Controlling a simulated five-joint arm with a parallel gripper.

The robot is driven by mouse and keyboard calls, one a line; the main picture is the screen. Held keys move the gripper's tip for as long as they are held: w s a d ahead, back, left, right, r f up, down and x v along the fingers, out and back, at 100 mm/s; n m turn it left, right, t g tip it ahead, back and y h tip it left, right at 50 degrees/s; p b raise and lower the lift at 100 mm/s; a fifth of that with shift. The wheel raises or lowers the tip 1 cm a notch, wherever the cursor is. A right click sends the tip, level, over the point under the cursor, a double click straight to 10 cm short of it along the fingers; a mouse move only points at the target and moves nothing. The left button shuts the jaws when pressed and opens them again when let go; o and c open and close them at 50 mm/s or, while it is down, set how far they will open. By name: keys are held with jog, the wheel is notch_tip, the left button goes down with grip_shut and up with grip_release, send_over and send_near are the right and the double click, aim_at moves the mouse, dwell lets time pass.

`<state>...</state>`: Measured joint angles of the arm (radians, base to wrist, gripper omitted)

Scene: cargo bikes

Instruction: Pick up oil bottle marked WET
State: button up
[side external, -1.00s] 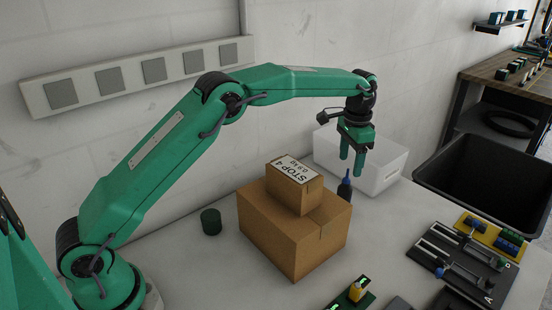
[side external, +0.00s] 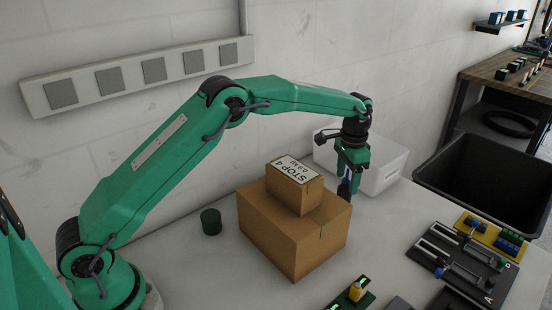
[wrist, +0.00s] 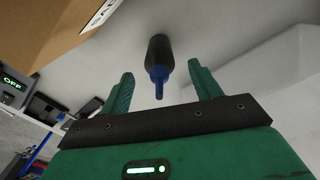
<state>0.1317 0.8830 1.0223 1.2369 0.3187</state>
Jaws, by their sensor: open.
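A dark bottle with a blue nozzle (wrist: 159,58) stands upright on the table and shows between my fingers in the wrist view. It also shows in the side view (side external: 345,186), partly hidden by my fingers and the boxes. No marking on it can be read. My gripper (wrist: 162,82) is open, with a finger on either side of the nozzle. In the side view my gripper (side external: 353,190) points down around the bottle's upper part. I cannot tell whether the fingers touch it.
Stacked cardboard boxes (side external: 290,235), the upper labelled STOP 4, stand just left of the bottle. A white bin (side external: 385,175) is behind it. A dark green cylinder (side external: 211,221) stands left. Black fixtures (side external: 460,262) and a black crate (side external: 480,190) are at the right.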

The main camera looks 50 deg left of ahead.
jog(key=shift+f, duration=1.1)
grip_shut()
jog(key=shift+r, duration=0.1)
jog(key=shift+r, duration=4.95)
